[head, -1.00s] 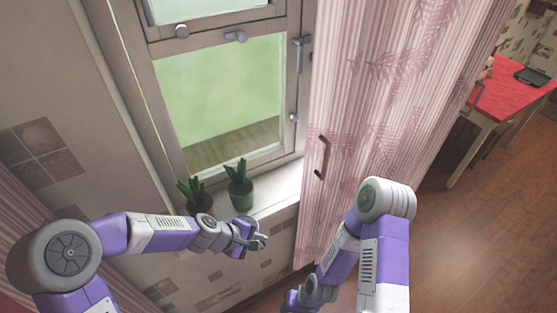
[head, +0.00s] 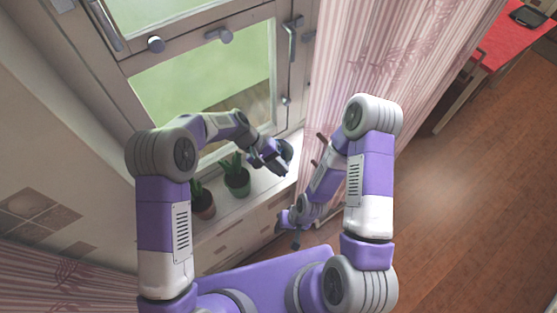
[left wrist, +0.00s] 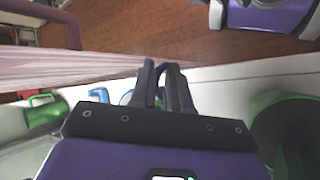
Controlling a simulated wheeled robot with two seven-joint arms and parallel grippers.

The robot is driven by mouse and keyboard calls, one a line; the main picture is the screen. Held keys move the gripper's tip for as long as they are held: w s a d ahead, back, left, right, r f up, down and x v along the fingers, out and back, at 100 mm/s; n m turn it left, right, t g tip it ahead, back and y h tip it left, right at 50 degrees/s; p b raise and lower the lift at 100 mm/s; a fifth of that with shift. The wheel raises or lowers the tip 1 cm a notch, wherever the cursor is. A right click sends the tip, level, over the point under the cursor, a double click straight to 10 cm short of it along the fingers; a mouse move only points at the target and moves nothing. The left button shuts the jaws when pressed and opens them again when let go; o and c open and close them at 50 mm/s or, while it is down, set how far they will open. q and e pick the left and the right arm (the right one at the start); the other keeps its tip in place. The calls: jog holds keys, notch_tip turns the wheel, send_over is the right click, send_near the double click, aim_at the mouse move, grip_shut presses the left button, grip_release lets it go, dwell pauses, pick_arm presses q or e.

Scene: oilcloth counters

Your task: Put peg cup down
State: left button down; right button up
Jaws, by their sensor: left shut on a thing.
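My left gripper (head: 272,163) is over the right end of the white windowsill, near the curtain. It is shut on the peg cup (head: 287,150), a small greyish shape at its fingers, mostly hidden by the hand. In the left wrist view the two dark fingers (left wrist: 161,75) are close together in the middle. I cannot tell whether the cup touches the sill. My right gripper (head: 293,222) is lower, in front of the wall below the sill; its fingers are too small to read.
A green plant pot (head: 237,184) and a brown plant pot (head: 203,206) stand on the windowsill (head: 257,188), left of my left gripper. The pink striped curtain (head: 385,60) hangs on the right. Small green (left wrist: 45,113) and blue (left wrist: 98,95) things show in the left wrist view.

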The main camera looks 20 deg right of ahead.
pick_arm(q)
jog(key=shift+f+b, duration=1.65)
jog(key=shift+f, duration=1.6)
jog(key=shift+f+b, duration=0.35)
jog(key=c, duration=1)
grip_release()
notch_tip(320, 180, up, 10)
jog(key=shift+r, duration=0.1)
jog(key=shift+s, duration=0.1)
